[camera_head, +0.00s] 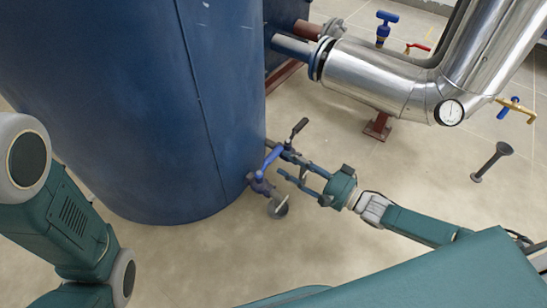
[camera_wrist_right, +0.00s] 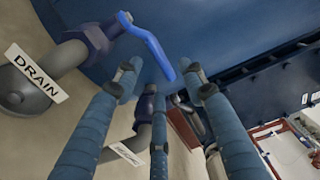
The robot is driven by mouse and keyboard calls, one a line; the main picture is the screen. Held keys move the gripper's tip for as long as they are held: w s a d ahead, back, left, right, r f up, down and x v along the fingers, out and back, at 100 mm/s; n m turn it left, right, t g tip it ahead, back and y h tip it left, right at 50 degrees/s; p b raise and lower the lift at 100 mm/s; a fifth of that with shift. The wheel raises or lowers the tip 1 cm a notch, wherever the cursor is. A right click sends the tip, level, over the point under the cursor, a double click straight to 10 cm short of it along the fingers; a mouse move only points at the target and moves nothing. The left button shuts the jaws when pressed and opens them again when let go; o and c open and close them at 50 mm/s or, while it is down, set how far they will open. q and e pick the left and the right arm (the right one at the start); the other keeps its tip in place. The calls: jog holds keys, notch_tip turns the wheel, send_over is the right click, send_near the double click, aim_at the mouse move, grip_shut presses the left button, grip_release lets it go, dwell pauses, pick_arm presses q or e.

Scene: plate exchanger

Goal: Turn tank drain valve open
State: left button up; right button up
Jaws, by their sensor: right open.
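The tank drain valve has a blue lever handle (camera_head: 269,162) low at the front of the blue tank (camera_head: 130,100). In the right wrist view the blue lever (camera_wrist_right: 150,45) slants down to the right from the valve body. A tag reading DRAIN (camera_wrist_right: 35,72) hangs by its outlet pipe. My right gripper (camera_head: 289,165) is open, its fingers pointing left at the valve. In the right wrist view its fingers (camera_wrist_right: 160,85) spread below the lever, with the lever's end near the gap between their tips. Contact cannot be told. My left gripper is out of view.
Another valve with a black handle (camera_head: 299,128) sits just behind the drain valve. A silver insulated pipe (camera_head: 375,75) with a gauge (camera_head: 450,112) runs above and to the right. A small floor post (camera_head: 491,160) stands at the right. Floor in front of the tank is clear.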

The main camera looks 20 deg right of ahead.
aim_at(275, 155)
jog(key=shift+b+x, duration=1.3)
jog(key=shift+x, duration=1.85)
jog(key=shift+c, duration=0.5)
grip_shut()
